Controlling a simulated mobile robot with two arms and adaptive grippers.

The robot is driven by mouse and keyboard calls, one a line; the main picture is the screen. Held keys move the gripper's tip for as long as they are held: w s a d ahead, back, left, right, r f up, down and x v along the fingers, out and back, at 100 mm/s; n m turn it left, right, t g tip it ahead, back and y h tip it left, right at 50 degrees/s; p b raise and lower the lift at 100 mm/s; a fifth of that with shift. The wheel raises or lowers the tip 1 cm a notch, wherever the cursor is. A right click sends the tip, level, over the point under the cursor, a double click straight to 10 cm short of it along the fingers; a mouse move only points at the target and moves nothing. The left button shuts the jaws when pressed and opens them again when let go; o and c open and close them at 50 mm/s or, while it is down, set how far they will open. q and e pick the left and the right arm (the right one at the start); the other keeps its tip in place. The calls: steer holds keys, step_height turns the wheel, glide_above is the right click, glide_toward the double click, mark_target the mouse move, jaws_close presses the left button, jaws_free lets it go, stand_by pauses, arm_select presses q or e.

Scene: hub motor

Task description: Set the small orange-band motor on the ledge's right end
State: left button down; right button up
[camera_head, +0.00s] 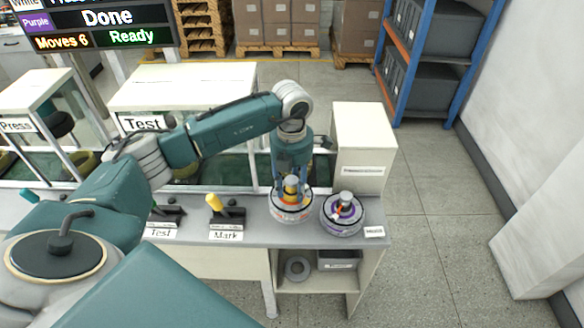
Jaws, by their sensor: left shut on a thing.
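The small orange-band motor (291,208) is a pale disc with an orange band and a yellow-orange hub on top. My left gripper (291,184) points down and is shut on its hub. The motor is at the right part of the grey ledge (258,234); I cannot tell whether it rests on the surface or hangs just above it. A purple-band motor (343,216) sits on the ledge's right end, close beside it on the right. My right gripper is not in view.
A Mark lever (216,205) and a Test lever (166,212) stand left on the ledge. A white box (363,140) rises behind the purple motor. A grey ring (297,268) and a grey bin (338,260) are on the shelf below. A sign (95,25) reads Done and Ready.

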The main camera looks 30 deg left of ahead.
mark_target(292, 200)
arm_select(q)
steer(key=shift+w+f, duration=0.1)
steer(key=shift+f, duration=0.5)
steer(key=shift+f+p, duration=0.3)
steer(key=shift+f, duration=0.3)
step_height(292, 200, down, 2)
steer(key=shift+f+p, duration=0.15)
steer(key=shift+p, duration=0.15)
steer(key=shift+f, duration=0.5)
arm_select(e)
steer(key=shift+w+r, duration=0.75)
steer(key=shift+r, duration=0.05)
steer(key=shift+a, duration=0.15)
